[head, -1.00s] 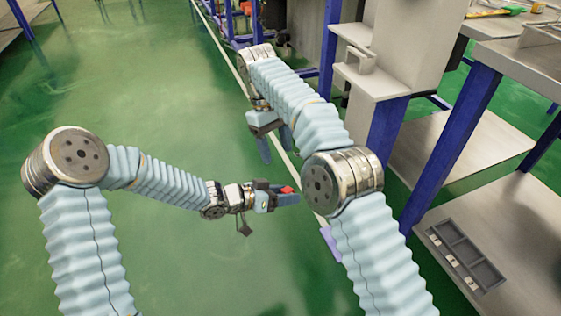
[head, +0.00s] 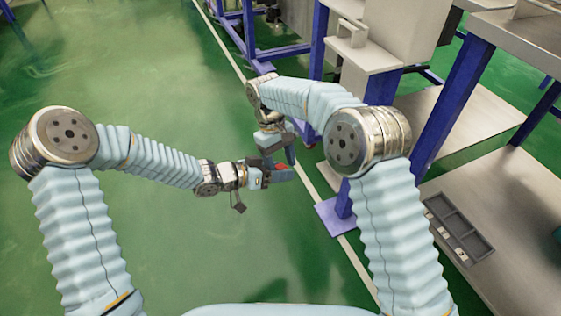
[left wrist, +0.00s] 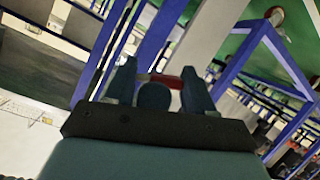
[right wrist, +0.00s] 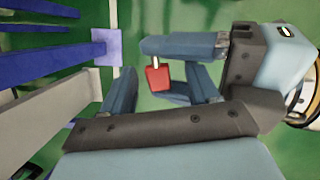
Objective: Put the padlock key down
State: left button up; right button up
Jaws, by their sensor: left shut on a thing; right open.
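The padlock key has a red head (right wrist: 158,77) and a short pale shaft. My left gripper (head: 281,174) is shut on it, in the air above the green floor. In the left wrist view the red part (left wrist: 168,80) shows between the left fingertips. My right gripper (head: 280,153) is open, close beside the left one. In the right wrist view the red head appears between the right fingers (right wrist: 160,88), with the left fingers behind. Whether the right fingers touch it I cannot tell.
A grey compartment tray (head: 466,237) with small pale labels lies on a low shelf (head: 510,220) at the right. Blue posts (head: 453,105) and a bench (head: 525,30) stand there. A purple foot plate (head: 333,218) is on the floor. Open floor (head: 120,240) lies to the left.

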jog(key=c, duration=1)
pick_arm(q)
jog(key=o, duration=1.1)
pick_arm(e)
grip_shut()
